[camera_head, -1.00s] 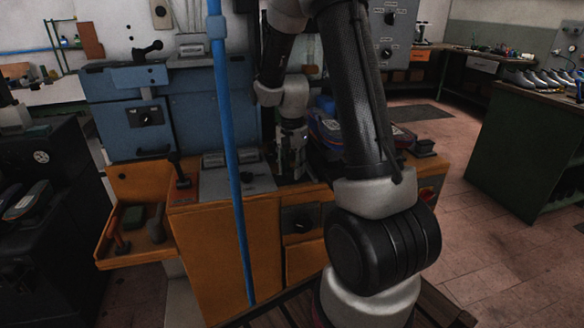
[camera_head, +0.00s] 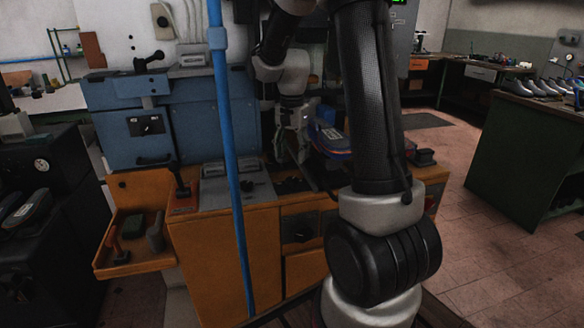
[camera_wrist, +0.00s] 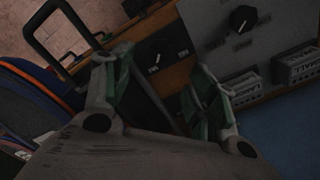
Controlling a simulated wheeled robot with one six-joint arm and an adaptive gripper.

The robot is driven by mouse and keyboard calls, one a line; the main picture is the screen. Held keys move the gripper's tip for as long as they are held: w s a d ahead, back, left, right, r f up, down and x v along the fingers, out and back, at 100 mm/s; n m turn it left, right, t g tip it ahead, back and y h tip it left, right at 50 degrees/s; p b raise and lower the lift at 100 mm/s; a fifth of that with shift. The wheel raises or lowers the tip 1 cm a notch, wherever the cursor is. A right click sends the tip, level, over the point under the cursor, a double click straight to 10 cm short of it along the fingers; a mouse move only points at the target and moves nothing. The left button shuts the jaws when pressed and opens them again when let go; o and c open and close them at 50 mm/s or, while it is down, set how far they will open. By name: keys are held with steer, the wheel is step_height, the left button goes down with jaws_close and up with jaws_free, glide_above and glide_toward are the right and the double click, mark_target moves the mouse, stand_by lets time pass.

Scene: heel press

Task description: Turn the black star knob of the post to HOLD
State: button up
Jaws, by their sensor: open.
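A black knob (camera_wrist: 155,52) on a dark plate with small white labels at its two sides shows in the wrist view, beyond my fingers. I cannot read the labels or tell whether this is the post's star knob. In the head view, a dark fitting (camera_head: 290,185) sits on the bench top below my gripper. My gripper (camera_head: 298,155) is above the bench, pointing down. In the wrist view, my gripper (camera_wrist: 163,88) is open, with green-padded fingers wide apart and nothing between them. The knob lies above this gap in the picture, apart from the fingers.
A grey panel with another black knob (camera_wrist: 243,18) is right of the dark plate. A blue machine (camera_head: 145,125) stands behind the orange bench (camera_head: 225,245). A blue pole (camera_head: 228,150) rises in front. Dark-blue and red items (camera_head: 332,140) lie right of my gripper.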

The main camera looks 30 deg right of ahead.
steer(key=shift+r, duration=1.65)
steer(key=s+a+r+n+t, duration=0.1)
steer(key=s+r+n, duration=0.2)
steer(key=s, duration=0.5)
steer(key=s+a+r+n+t, duration=0.2)
steer(key=s+n, duration=0.3)
steer(key=s, duration=0.3)
steer(key=s+a+r+n+t, duration=0.1)
steer(key=s+r+n, duration=0.3)
steer(key=s, duration=0.4)
steer(key=shift+a+r, duration=0.15)
steer(key=shift+a, duration=0.55)
